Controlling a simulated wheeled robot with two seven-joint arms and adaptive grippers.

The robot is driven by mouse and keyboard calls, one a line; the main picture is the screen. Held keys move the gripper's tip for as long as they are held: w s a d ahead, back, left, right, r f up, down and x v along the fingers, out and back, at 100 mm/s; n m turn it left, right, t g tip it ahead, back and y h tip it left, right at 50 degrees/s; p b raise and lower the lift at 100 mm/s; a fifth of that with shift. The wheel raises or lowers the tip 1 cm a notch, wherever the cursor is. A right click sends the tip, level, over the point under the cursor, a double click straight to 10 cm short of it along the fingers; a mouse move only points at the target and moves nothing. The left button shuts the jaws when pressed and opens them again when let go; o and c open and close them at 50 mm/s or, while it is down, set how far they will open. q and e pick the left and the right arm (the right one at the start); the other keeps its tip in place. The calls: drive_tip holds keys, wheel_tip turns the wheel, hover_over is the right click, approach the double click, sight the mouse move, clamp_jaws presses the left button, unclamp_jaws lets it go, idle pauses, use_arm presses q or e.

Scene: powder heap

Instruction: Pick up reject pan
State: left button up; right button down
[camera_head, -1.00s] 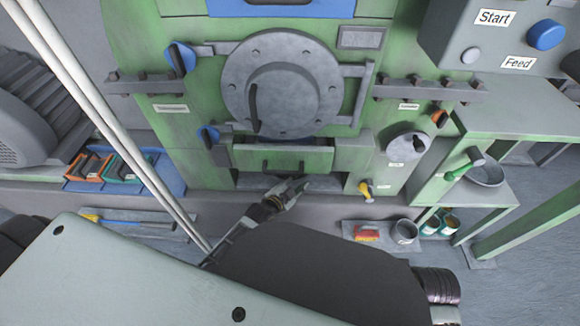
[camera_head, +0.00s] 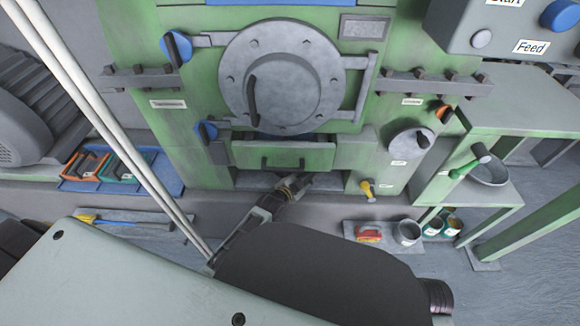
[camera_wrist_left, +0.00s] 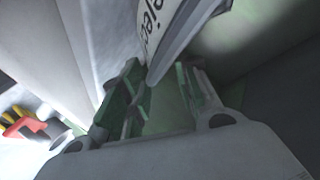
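The reject pan (camera_wrist_left: 185,35) shows in the left wrist view as a grey curved body with a white label, partly cut off, reading "eject". Its lower edge comes down between the two fingers of my left gripper (camera_wrist_left: 163,95). The fingers are apart, and I cannot tell whether they touch the pan. In the head view my left gripper (camera_head: 296,184) reaches into the low recess (camera_head: 250,183) under the machine's green drawer (camera_head: 283,156). The pan cannot be clearly made out there. My right gripper is out of view.
A yellow-handled valve (camera_head: 367,189) sits just right of the recess. A red brush (camera_head: 369,234) and a grey cup (camera_head: 407,232) stand on a floor tray. A green-framed stand (camera_head: 470,190) is at right, and white pipes (camera_head: 110,125) run down at left.

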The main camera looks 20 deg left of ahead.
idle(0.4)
use_arm(q)
clamp_jaws()
